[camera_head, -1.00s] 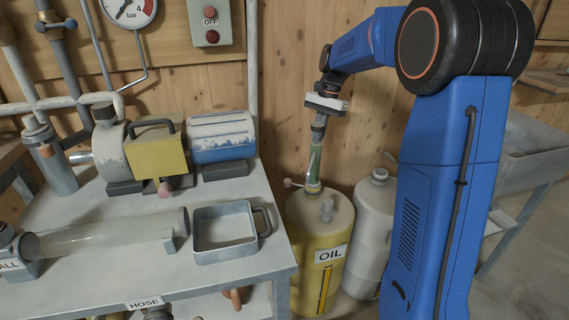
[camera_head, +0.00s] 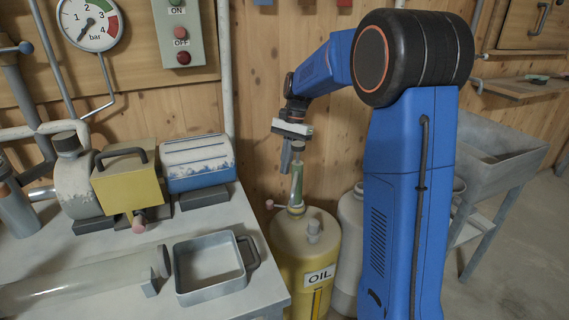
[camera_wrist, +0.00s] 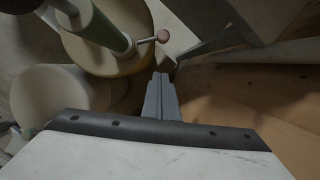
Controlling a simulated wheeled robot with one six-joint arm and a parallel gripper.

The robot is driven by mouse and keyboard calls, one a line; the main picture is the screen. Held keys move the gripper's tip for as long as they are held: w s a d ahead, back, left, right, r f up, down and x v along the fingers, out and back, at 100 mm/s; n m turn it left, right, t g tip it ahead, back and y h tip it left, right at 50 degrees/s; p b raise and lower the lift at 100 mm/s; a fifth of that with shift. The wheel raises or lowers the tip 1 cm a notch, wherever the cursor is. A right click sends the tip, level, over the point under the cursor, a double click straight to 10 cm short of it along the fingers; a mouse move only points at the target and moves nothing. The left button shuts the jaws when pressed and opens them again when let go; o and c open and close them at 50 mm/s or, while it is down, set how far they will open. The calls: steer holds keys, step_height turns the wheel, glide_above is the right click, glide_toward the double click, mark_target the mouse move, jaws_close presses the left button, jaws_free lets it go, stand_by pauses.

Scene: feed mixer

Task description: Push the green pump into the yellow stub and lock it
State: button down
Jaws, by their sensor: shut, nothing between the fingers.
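The green pump (camera_head: 296,186) stands upright, slightly tilted, on top of the yellow oil drum (camera_head: 288,245). Its lower end meets a collar on the drum top; I cannot tell how deep it sits, and the yellow stub is not clear to see. A small lever with a pink knob (camera_head: 270,204) sticks out to the left at that collar. My gripper (camera_head: 286,167) is shut and empty beside the pump's top, pointing down. In the wrist view the shut fingers (camera_wrist: 162,97) are apart from the green pump (camera_wrist: 97,20), with the lever knob (camera_wrist: 162,36) beyond their tips.
A grey bench with an open metal tray (camera_head: 210,268), a yellow box (camera_head: 128,188) and a blue-and-white box (camera_head: 197,163) stands to the left. A pale canister (camera_head: 350,215) stands right of the drum. A wooden wall is close behind; a grey sink (camera_head: 500,150) is at the right.

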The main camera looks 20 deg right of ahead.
mark_target(271, 202)
steer(key=s+a+f, duration=0.3)
steer(key=a+f, duration=0.2)
steer(key=f, duration=0.2)
steer(key=shift+s+a+n, duration=0.25)
steer(key=shift+s+n, duration=0.05)
steer(key=shift+n, duration=0.2)
stand_by(0.5)
steer(key=shift+s+a+n+g+h, duration=0.2)
steer(key=shift+s+a+n, duration=0.2)
steer(key=shift+n, duration=0.3)
steer(key=shift+s+a+n+g+h, duration=0.2)
steer(key=shift+s+a+n, duration=0.2)
steer(key=shift+n, duration=0.3)
steer(key=s+n, duration=0.1)
steer(key=n, duration=0.1)
steer(key=s+a+n+h, duration=0.1)
steer(key=s+n, duration=0.2)
steer(key=n, duration=0.2)
steer(key=shift+s+a+g+h, duration=0.3)
steer(key=shift+s+a+h, duration=0.05)
steer(key=shift+a+h, duration=0.05)
steer(key=shift+s+d+n+h, duration=0.1)
steer(key=shift+s+n+h, duration=0.2)
steer(key=shift+s+n, duration=0.45)
steer(key=shift+s+n+h, duration=0.3)
steer(key=shift+s+n, duration=0.15)
steer(key=shift+n, duration=0.6)
steer(key=shift+s, duration=0.1)
